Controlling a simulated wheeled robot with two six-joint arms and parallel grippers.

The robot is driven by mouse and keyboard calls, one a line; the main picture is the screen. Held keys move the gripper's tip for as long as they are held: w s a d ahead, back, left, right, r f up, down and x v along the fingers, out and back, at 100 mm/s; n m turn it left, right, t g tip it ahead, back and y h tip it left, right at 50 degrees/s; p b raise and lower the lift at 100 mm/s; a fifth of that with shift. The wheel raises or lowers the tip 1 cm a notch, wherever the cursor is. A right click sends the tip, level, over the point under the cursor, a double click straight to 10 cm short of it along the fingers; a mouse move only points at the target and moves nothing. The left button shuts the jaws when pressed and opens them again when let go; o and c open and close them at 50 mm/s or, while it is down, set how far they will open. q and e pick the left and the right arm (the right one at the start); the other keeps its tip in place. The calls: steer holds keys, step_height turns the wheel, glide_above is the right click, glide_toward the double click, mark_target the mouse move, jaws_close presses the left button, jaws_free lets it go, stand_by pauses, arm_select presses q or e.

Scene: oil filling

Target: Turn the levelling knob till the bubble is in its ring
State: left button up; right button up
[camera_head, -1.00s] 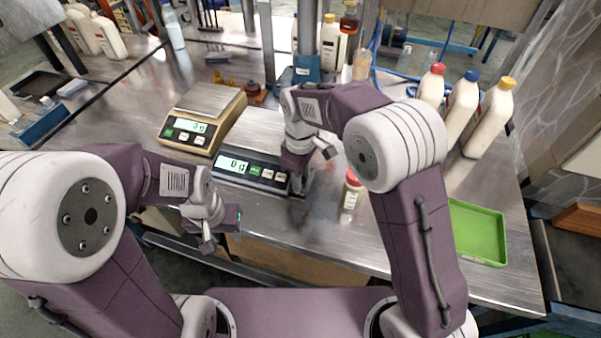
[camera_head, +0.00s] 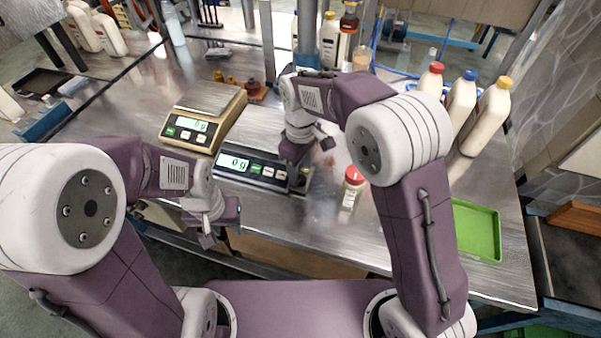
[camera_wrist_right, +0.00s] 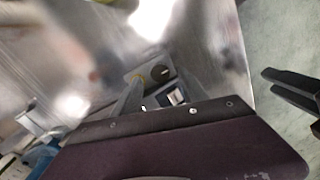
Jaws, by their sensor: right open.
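The black-fronted scale (camera_head: 252,168) stands at the table's front edge and reads 0 g. My right gripper (camera_head: 297,180) points down at its front right corner and hides much of it. In the right wrist view that gripper (camera_wrist_right: 158,92) is open, with a finger on either side of the scale's corner. A dark round disc (camera_wrist_right: 160,72) shows on a grey plate there; I cannot tell if it is the levelling knob or the level. No bubble or ring can be made out. My left gripper (camera_head: 226,214) hangs at the table's front edge, open and empty (camera_wrist_right: 292,88).
A gold scale (camera_head: 192,130) stands left of the black one. A red-capped bottle (camera_head: 350,190) stands close right of my right gripper. A green tray (camera_head: 476,230) and several white bottles (camera_head: 460,104) are at the right. The front middle of the table is clear.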

mark_target(301, 179)
step_height(301, 179, up, 6)
steer(key=shift+f+p, duration=0.1)
steer(key=shift+p, duration=0.35)
steer(key=s+d+r+m+p, duration=0.25)
steer(key=d+r+p, duration=0.3)
steer(key=d, duration=0.45)
steer(key=s+d+f+m+p, duration=0.1)
steer(key=s+d+f+m, duration=0.2)
steer(key=s, duration=0.3)
steer(key=s+d+f+m+t+p, duration=0.1)
steer(key=s+d+f+m, duration=0.3)
steer(key=s+m, duration=0.2)
steer(key=shift+d, duration=0.4)
